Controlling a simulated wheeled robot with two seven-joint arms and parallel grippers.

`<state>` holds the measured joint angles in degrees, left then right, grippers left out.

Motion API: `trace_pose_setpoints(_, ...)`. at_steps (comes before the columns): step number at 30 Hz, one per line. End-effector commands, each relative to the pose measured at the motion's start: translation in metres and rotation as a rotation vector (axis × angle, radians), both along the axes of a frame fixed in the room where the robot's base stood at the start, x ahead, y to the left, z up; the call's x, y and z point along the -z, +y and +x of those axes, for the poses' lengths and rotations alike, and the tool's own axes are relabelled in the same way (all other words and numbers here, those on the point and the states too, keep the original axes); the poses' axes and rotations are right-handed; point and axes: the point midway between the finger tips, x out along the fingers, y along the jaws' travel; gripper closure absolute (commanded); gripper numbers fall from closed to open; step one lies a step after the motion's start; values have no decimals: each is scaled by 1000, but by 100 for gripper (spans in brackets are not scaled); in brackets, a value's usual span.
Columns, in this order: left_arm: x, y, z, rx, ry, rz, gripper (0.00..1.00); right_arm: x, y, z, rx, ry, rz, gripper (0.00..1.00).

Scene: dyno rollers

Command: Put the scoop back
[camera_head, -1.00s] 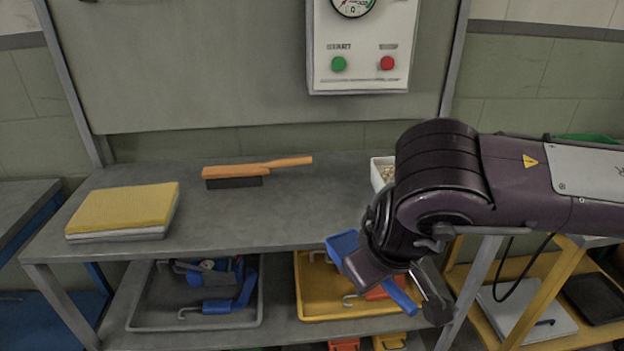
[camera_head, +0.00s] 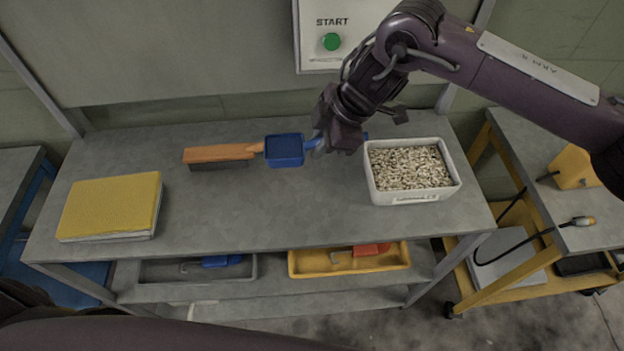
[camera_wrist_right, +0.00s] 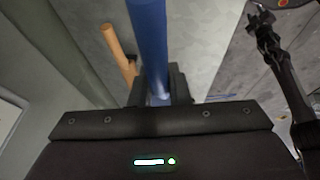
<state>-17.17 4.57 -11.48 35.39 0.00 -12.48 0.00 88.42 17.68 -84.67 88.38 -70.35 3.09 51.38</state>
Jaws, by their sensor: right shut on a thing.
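The blue scoop (camera_head: 285,150) is in my right gripper (camera_head: 333,143), which is shut on its handle. The scoop's square pan points left, and a bit of blue handle shows on the gripper's right side. It appears above the back part of the grey worktop (camera_head: 235,220), overlapping the brush's handle in the picture. In the right wrist view, the blue handle (camera_wrist_right: 148,40) runs up from between the fingers (camera_wrist_right: 160,88). A white bin (camera_head: 448,163) of pale pellets stands on the worktop, right of the gripper.
An orange brush (camera_head: 215,153) lies at the back of the worktop, and a yellow-topped stack (camera_head: 110,205) sits at left. Below are a grey tray (camera_head: 165,270) and a yellow tray (camera_head: 300,265) with tools. The worktop's front middle is clear.

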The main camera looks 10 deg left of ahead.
Motion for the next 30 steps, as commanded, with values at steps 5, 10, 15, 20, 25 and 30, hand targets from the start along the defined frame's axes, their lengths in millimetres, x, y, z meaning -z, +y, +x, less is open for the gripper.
trace_pose_setpoints(5, -13, 0, 0, 0, 0, 0, 64, 48, -1, -1, 3, 5, -2, 100)
trace_pose_setpoints(10, -20, 0, 1, 0, 0, 0, 64, 88, 0, -1, 3, 3, -2, 100)
trace_pose_setpoints(15, -22, 0, 1, 0, 0, 0, 64, 108, 0, 0, 4, 1, 0, 100)
trace_pose_setpoints(20, -26, -1, 1, 0, 0, -1, 64, 125, 0, -1, 2, 1, -2, 100)
trace_pose_setpoints(25, -30, -1, 1, 0, 0, -1, 64, 148, 0, 0, 3, 0, -1, 100)
trace_pose_setpoints(30, -29, -1, 1, 0, 0, -1, 64, 153, 0, 0, 2, -2, 0, 100)
